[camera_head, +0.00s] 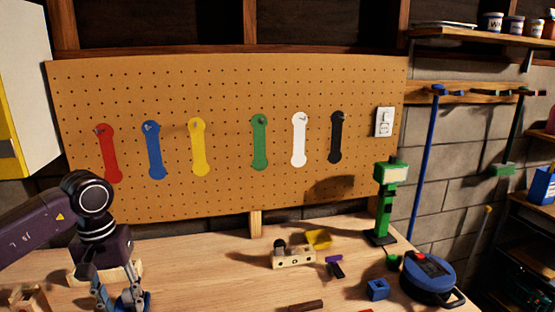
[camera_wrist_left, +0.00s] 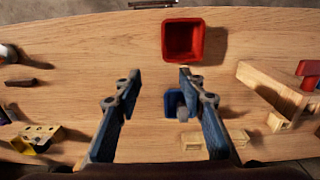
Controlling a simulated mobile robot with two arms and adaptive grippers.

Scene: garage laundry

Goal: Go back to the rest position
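My left gripper (camera_head: 121,298) hangs over the workbench (camera_head: 215,258) at the lower left of the head view, pointing down. In the left wrist view its fingers (camera_wrist_left: 160,76) are spread wide with nothing between the tips. Below them, a small blue container (camera_wrist_left: 171,99) lies on the bench near the right finger, which partly overlaps it. A red square container (camera_wrist_left: 183,54) stands just beyond the fingertips. My right gripper is not in either view.
A pegboard (camera_head: 230,200) with several coloured hanging tags rises behind the bench. A wooden block (camera_head: 293,257), a green stand (camera_head: 383,238), a blue cube (camera_head: 377,290) and a blue round case (camera_head: 428,278) sit to the right. A wooden piece (camera_wrist_left: 270,84) lies right of the gripper.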

